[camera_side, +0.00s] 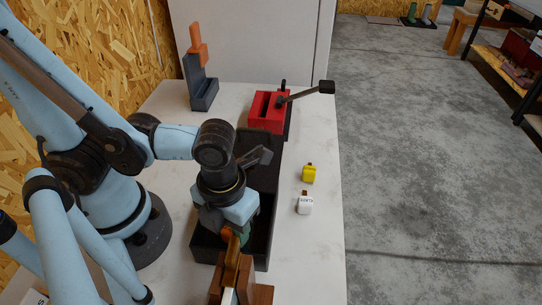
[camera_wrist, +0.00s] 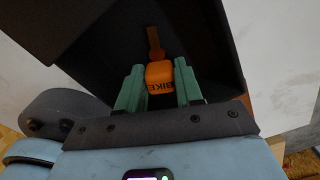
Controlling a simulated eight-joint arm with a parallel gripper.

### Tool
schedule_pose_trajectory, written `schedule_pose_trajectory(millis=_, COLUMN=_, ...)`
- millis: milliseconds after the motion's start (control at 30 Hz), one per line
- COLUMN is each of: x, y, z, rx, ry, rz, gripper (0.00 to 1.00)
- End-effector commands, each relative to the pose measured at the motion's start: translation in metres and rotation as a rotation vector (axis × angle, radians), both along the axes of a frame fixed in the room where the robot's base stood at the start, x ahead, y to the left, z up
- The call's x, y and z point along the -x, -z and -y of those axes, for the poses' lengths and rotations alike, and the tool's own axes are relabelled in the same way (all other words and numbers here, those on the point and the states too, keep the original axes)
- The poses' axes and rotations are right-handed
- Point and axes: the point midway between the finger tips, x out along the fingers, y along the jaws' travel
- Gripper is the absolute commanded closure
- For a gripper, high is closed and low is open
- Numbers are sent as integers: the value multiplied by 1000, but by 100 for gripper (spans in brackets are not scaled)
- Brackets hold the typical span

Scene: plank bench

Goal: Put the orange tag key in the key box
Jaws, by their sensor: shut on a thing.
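The key box (camera_side: 264,232) is a black open box on the white bench, with its dark lid (camera_side: 262,150) raised at the far side. My gripper (camera_side: 238,237) is over the box opening, pointing down. In the wrist view my gripper (camera_wrist: 160,88) has its green fingers shut on the orange tag (camera_wrist: 160,72), which bears the letters BIKE. Its brass-brown key (camera_wrist: 154,38) points away from my gripper, against the dark box interior (camera_wrist: 105,45). In the side view the tag is mostly hidden by my gripper. I cannot tell its height above the box floor.
A yellow tag key (camera_side: 309,174) and a white tag key (camera_side: 305,206) lie right of the box. A red block with a dark lever (camera_side: 267,111) stands behind it. A grey holder with an orange piece (camera_side: 203,92) is at back left. Wooden blocks (camera_side: 258,293) stand in front.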

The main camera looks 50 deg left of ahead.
Motion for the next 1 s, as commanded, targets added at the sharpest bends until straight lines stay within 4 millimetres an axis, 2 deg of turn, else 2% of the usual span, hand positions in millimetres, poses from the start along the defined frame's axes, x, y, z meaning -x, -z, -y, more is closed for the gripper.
schedule_pose_trajectory(millis=267, x=0, y=7, z=0, rx=0, ry=0, rz=0, gripper=94)
schedule_pose_trajectory(millis=300, x=0, y=6, z=0, rx=0, ry=0, rz=0, gripper=58)
schedule_pose_trajectory(millis=433, x=0, y=6, z=0, rx=0, ry=0, rz=0, gripper=39)
schedule_pose_trajectory(millis=767, x=0, y=5, z=0, rx=0, ry=0, rz=0, gripper=39)
schedule_pose_trajectory(millis=1000, x=0, y=-5, z=0, rx=0, ry=0, rz=0, gripper=39)
